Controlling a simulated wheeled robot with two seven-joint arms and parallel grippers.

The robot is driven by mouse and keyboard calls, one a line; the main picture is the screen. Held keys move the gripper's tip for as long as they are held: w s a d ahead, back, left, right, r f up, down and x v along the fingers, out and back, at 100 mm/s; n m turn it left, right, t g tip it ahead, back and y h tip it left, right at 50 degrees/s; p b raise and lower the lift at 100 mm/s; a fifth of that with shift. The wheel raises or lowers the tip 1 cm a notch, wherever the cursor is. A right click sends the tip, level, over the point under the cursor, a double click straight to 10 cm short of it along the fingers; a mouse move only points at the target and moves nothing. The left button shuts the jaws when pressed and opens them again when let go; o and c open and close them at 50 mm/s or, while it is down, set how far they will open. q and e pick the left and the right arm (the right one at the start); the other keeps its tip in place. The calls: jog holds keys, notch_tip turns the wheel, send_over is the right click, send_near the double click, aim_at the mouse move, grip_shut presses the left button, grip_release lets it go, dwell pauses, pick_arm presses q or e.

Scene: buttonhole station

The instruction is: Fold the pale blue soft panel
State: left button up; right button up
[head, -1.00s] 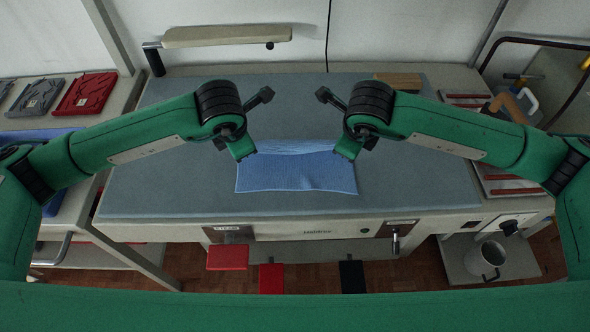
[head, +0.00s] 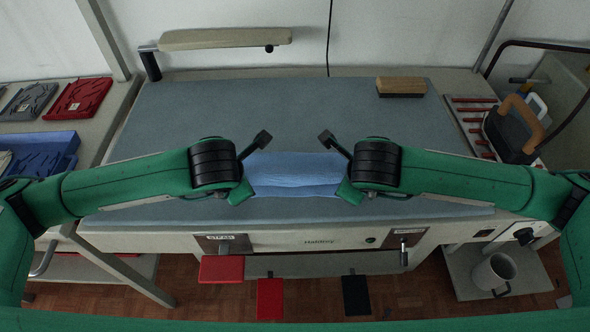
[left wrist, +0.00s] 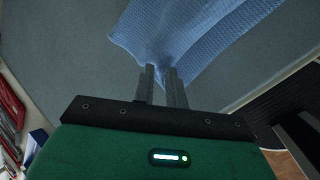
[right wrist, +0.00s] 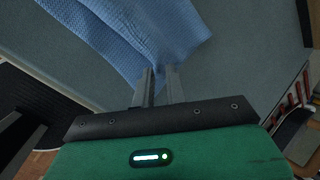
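The pale blue soft panel (head: 295,170) lies on the grey mat, between my two grippers. A crease or layer edge runs across it close to its near edge. My left gripper (head: 242,192) is at the panel's near left. In the left wrist view its fingers (left wrist: 161,72) are close together on a bunched corner of the panel (left wrist: 185,35). My right gripper (head: 347,192) is at the near right. In the right wrist view its fingers (right wrist: 159,72) are likewise shut on a bunched corner (right wrist: 150,35). In the head view my arms hide the fingertips.
The grey mat (head: 280,110) is bare behind the panel. A wooden-backed brush (head: 401,87) lies at its far right, and an iron (head: 515,128) stands beyond the right edge. A padded arm (head: 225,39) stands at the back left. Trays (head: 45,150) are on the left.

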pick_arm(q)
jog(key=o, duration=0.5)
pick_arm(e)
jog(key=o, duration=0.5)
pick_arm(q)
jog(key=shift+d, duration=0.1)
pick_arm(e)
jog(key=shift+s, duration=0.1)
pick_arm(q)
jog(key=shift+s, duration=0.1)
pick_arm(e)
jog(key=shift+a, duration=0.1)
